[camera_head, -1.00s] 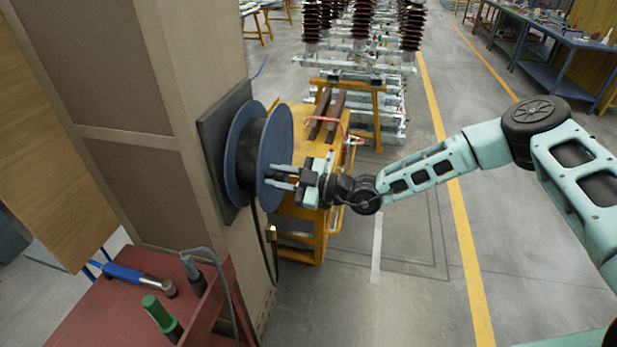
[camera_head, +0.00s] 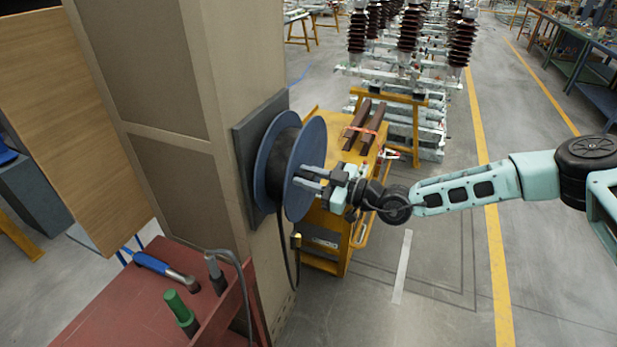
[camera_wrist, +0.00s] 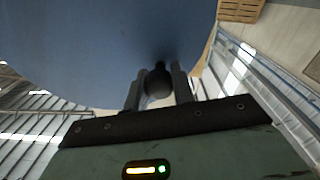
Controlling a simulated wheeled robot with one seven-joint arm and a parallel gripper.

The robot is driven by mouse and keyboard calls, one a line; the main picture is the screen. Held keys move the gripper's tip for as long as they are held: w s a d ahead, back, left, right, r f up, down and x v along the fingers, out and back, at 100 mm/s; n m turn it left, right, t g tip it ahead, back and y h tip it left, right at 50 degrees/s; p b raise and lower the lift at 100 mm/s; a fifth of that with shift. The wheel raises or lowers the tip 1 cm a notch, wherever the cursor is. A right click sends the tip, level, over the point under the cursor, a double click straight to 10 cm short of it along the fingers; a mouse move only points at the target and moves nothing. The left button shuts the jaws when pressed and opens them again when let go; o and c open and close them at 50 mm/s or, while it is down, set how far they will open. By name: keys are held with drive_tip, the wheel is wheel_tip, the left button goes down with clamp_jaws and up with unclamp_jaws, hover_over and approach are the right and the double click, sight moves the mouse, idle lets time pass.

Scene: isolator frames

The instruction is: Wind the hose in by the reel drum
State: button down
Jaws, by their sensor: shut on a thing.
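The reel drum (camera_head: 306,150) has two blue discs and is mounted on a dark plate on the side of a beige column. Black hose (camera_head: 281,160) is wound between the discs, and a length of it hangs below the drum beside the column. My gripper (camera_head: 299,178) is at the outer disc, slightly below its middle. In the wrist view, its two fingers are shut on a dark round knob (camera_wrist: 158,84) on the face of the blue disc (camera_wrist: 80,45). The knob is partly hidden by the fingers.
A yellow cart (camera_head: 325,235) stands close behind the drum and my gripper. Open floor lies to the right.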

drive_tip(key=c, duration=1.2)
unclamp_jaws()
drive_tip(key=shift+w+d+f, duration=0.1)
drive_tip(key=b+v, duration=0.6)
drive_tip(key=v, duration=1.1)
drive_tip(key=shift+d+b, duration=0.15)
drive_tip(key=shift+b, duration=0.2)
